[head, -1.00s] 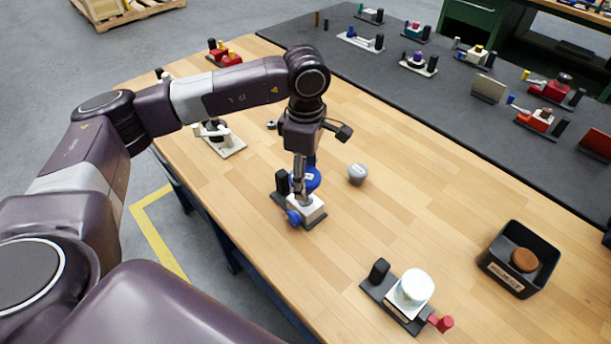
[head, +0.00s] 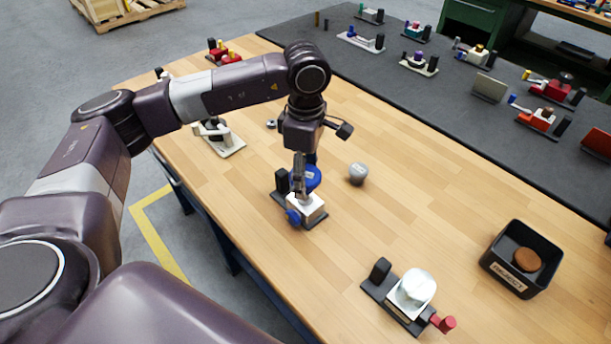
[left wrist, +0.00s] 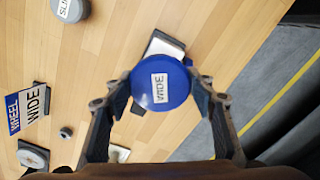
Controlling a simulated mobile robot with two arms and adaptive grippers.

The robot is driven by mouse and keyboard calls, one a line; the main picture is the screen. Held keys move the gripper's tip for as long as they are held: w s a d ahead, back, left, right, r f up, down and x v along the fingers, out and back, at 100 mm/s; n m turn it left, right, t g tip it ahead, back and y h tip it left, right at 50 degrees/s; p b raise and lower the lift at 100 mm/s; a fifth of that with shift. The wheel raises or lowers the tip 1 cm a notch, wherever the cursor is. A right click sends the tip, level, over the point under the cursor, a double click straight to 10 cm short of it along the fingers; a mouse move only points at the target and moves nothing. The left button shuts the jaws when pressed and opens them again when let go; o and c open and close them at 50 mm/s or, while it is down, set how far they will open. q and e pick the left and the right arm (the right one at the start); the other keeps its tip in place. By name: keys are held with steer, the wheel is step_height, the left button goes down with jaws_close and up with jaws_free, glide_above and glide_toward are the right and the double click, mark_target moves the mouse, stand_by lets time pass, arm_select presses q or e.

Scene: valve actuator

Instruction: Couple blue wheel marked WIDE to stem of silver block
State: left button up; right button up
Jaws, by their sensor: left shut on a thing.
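The blue wheel (head: 313,179) has a white label reading WIDE, which shows clearly in the left wrist view (left wrist: 174,96). My left gripper (head: 303,182) is shut on it, with a finger on each side of the rim. The silver block (head: 309,212) sits on a dark base on the wooden table, right below the wheel. A blue knob (head: 293,217) is at its front. In the left wrist view the block (left wrist: 163,46) shows partly behind the wheel. The stem is hidden, so I cannot tell whether the wheel is seated on it. My right gripper is not in view.
A grey SLIM knob (head: 357,174) stands right of the block. A blue-and-white WHEEL WIDE sign (left wrist: 27,108) shows at left in the wrist view. A white-topped unit (head: 411,292) and a black REJECT bin (head: 516,281) stand at lower right. Bare table lies between.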

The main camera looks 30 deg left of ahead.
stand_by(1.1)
arm_select(q)
steer(key=shift+f+b, duration=0.9)
steer(key=shift+b, duration=0.2)
steer(key=shift+r, duration=0.25)
steer(key=shift+r, duration=0.35)
steer(key=shift+b, duration=0.55)
stand_by(1.3)
steer(key=shift+f+b, duration=0.5)
steer(key=shift+f, duration=0.05)
steer(key=shift+r, duration=0.2)
steer(key=shift+r, duration=0.35)
